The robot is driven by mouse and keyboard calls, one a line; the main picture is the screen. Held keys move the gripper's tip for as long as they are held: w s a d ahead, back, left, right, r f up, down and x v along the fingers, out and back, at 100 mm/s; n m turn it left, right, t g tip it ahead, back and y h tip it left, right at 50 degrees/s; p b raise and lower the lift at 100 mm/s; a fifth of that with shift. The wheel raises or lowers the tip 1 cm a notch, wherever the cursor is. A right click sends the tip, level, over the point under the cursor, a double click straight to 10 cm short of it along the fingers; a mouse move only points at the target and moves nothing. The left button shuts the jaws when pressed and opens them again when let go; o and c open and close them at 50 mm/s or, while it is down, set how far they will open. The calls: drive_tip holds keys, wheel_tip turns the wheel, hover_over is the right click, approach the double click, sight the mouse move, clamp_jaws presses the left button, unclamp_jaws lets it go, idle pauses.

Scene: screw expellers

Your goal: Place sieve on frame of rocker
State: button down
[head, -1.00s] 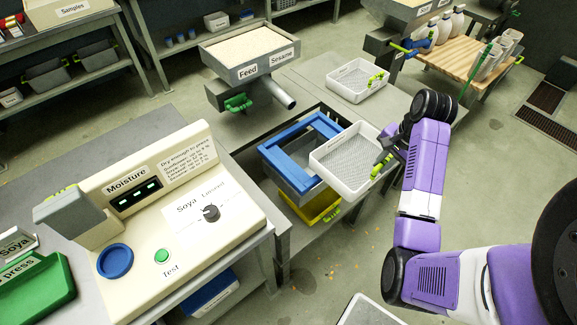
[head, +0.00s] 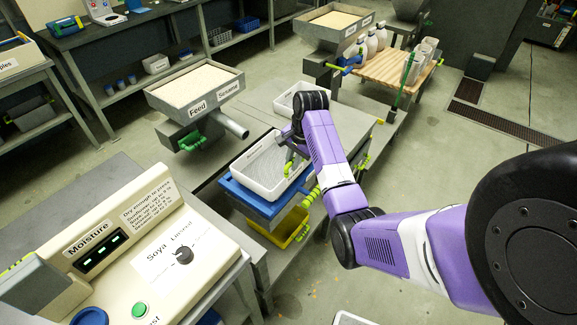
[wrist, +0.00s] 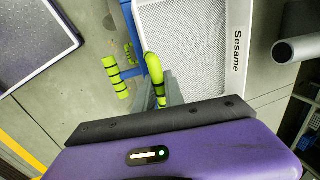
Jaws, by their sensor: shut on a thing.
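The white mesh sieve (head: 262,172) is over the blue frame of the rocker (head: 258,204) in the head view, roughly lined up with it. I cannot tell whether it rests on the frame or hangs just above. In the wrist view the sieve (wrist: 192,45) carries a "Sesame" label, and a strip of the blue frame (wrist: 128,18) shows beside its edge. My gripper (wrist: 164,92) is shut on the sieve's yellow-green handle (wrist: 154,70). In the head view my wrist hides part of the grip. A yellow-green grip of the rocker (head: 311,195) sticks out at the right.
A yellow bin (head: 282,229) is under the rocker. The sesame feed hopper (head: 196,88) with its spout (head: 232,126) stands close at the left. Another white sieve (head: 296,96) lies behind my wrist. The moisture tester (head: 130,250) is at the front left. Floor is open at the right.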

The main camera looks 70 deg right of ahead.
drive_tip(key=shift+w+d, duration=0.2)
drive_tip(key=shift+w, duration=0.55)
drive_tip(key=shift+s+p+x, duration=0.15)
drive_tip(key=shift+s+x, duration=0.05)
drive_tip(key=shift+x, duration=0.7)
drive_tip(key=shift+s+p+x, duration=0.15)
drive_tip(key=shift+x, duration=0.7)
drive_tip(key=c, duration=1.4)
unclamp_jaws()
drive_tip(key=shift+a+f, duration=0.1)
